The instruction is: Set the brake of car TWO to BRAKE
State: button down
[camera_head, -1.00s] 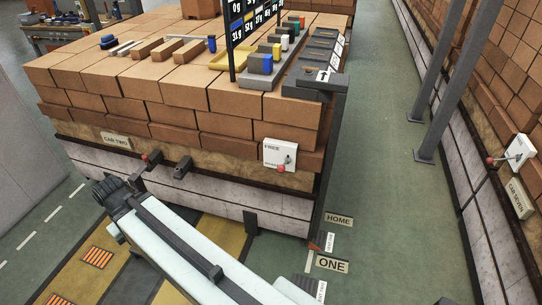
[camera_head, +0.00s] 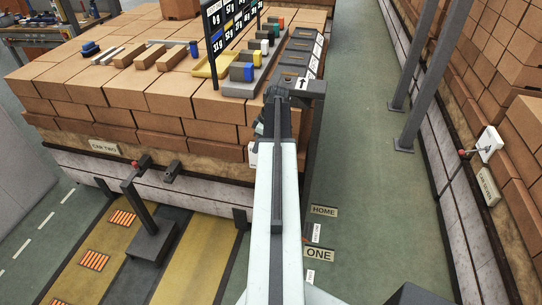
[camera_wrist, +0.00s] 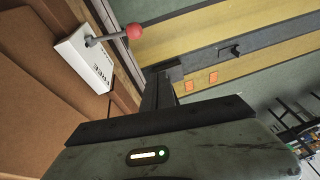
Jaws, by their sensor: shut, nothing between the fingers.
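The brake of car TWO is a white box (camera_wrist: 84,59) marked FREE, with a grey lever and red knob (camera_wrist: 134,32), in the wrist view. The lever stands out from the box; I cannot tell its exact setting. In the head view my arm hides nearly all of the box; only a white sliver (camera_head: 253,155) shows. The CAR TWO sign (camera_head: 104,146) is on the car's side, left of it. My gripper (camera_head: 275,98) is shut and empty in front of the brick load's near right corner. In the wrist view its dark fingers (camera_wrist: 160,90) are below the red knob, apart from it.
A scale board (camera_head: 232,30) and coloured blocks stand on the brick load. Grey posts (camera_head: 425,85) and another car with a white brake box (camera_head: 489,144) are at right. The green aisle (camera_head: 375,220) between is clear.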

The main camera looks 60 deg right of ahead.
jog(key=s+d+r, duration=0.2)
jog(key=s+d, duration=0.5)
jog(key=shift+t, duration=0.4)
jog(key=b+x, duration=0.8)
jog(key=x, duration=0.1)
jog(key=b+x, duration=0.4)
jog(key=x, duration=0.1)
jog(key=shift+s+a+f+b, duration=0.15)
jog(key=shift+s+f+b, duration=0.15)
jog(key=shift+s+b, duration=0.05)
jog(key=shift+r, duration=0.1)
